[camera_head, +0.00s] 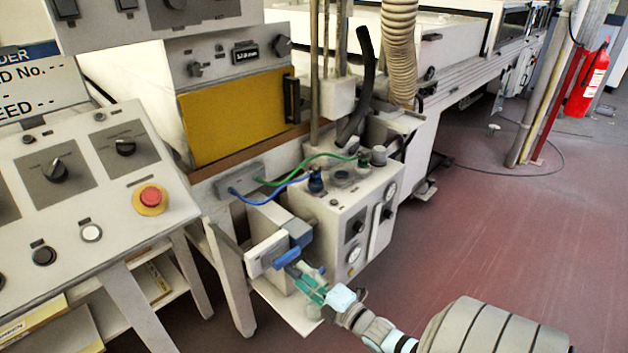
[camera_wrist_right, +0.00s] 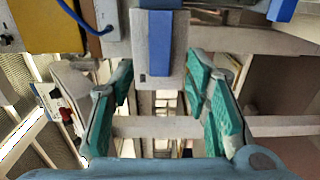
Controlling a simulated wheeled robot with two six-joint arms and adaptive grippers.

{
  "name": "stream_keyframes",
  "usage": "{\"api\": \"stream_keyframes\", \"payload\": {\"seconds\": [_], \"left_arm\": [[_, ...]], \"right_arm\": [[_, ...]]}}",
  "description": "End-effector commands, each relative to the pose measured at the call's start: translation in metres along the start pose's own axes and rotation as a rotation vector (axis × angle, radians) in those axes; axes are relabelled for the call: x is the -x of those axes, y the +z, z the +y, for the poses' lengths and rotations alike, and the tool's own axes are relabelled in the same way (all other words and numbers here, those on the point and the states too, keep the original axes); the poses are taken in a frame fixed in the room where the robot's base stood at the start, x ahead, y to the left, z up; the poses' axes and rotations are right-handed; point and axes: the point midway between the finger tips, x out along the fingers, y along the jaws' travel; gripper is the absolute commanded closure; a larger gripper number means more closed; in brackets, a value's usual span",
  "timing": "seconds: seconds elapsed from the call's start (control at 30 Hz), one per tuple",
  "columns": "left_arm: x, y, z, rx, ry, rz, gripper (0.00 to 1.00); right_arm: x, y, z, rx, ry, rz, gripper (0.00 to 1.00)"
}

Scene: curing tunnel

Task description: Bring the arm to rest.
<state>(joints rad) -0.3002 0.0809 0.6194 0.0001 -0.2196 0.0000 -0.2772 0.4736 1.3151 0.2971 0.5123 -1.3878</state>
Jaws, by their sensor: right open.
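My right gripper (camera_head: 305,277) is in the head view, low in the middle, its arm coming in from the lower right. Its teal fingers stand apart with nothing between them, and they also show in the right wrist view (camera_wrist_right: 158,88). The fingertips are close to a pale block with a blue handle (camera_head: 287,257) on the machine's front. In the wrist view the blue handle (camera_wrist_right: 159,45) lies beyond the fingertips, between the two fingers' lines. I cannot tell whether a finger touches it. My left gripper is in neither view.
A pale control box with gauges (camera_head: 345,220) stands just behind the gripper, with blue and green hoses on top. A sloped panel with a red button (camera_head: 150,198) is at left. A fire extinguisher (camera_head: 592,78) hangs at far right. Red floor (camera_head: 500,220) is open to the right.

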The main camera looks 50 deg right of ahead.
Motion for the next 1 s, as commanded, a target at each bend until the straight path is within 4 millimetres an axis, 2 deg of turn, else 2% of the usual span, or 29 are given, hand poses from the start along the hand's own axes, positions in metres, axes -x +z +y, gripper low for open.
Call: {"api": "stream_keyframes", "payload": {"seconds": [0.1,0.2,0.83,0.9,0.93,0.97,1.0], "left_arm": [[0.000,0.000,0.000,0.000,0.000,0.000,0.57],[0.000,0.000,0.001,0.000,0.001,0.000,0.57],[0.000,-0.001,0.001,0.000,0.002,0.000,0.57],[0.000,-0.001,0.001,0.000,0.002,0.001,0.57],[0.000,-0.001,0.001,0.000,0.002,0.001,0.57],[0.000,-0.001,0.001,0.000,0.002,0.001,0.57],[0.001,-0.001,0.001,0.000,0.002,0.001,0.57]], "right_arm": [[0.027,0.000,-0.001,-0.001,-0.002,0.000,0.57],[0.038,0.000,0.000,0.000,-0.001,0.000,0.57],[0.040,0.000,-0.001,-0.035,-0.003,-0.001,0.57],[0.041,0.001,-0.011,-0.152,-0.048,-0.006,0.57],[0.044,0.004,-0.025,-0.226,-0.101,-0.019,0.57],[0.051,0.009,-0.045,-0.301,-0.169,-0.044,0.57],[0.064,0.015,-0.076,-0.404,-0.266,-0.096,0.57]]}}
